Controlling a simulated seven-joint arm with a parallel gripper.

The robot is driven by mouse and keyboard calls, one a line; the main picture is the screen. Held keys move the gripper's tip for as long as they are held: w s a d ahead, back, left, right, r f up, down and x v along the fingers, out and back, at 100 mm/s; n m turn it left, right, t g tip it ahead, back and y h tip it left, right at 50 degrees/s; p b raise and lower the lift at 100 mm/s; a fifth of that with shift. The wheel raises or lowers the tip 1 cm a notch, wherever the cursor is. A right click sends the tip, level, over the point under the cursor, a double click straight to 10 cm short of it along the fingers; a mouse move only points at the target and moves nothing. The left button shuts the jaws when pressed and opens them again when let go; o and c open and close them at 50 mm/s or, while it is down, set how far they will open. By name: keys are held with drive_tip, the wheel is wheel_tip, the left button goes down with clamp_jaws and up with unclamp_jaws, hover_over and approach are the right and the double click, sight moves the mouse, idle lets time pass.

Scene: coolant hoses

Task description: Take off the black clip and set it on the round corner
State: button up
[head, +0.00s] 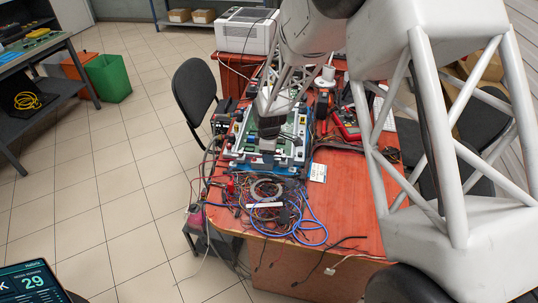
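My gripper (268,145) points down over a tray-like frame of green circuit boards (238,150) on the red-brown table. It is small and dark here, and its fingers cannot be told apart. I cannot tell whether it touches the boards or holds anything. I cannot make out the black clip; it may be hidden under my gripper or too small to see. I cannot pick out which place is the round corner. No coolant hose can be told from the cables.
Tangled blue, red and black cables (285,215) lie in front of the boards and hang over the table's edge. A red meter (346,124) lies to the right. A black chair (194,92) stands at the left. Bare red-brown tabletop (345,190) shows at the front right.

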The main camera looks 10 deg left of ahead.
clamp_jaws()
drive_tip(key=shift+r, duration=0.1)
drive_tip(key=shift+r, duration=0.8)
wheel_tip(320, 180, up, 2)
drive_tip(key=shift+s, duration=0.1)
drive_tip(key=s+d, duration=0.3)
drive_tip(key=s, duration=0.4)
drive_tip(key=s+d+r, duration=0.1)
drive_tip(key=s+d, duration=0.3)
drive_tip(key=s, duration=0.3)
drive_tip(key=shift+d, duration=0.25)
drive_tip(key=shift+r, duration=0.1)
drive_tip(key=shift+r, duration=0.2)
drive_tip(key=shift+r, duration=1.3)
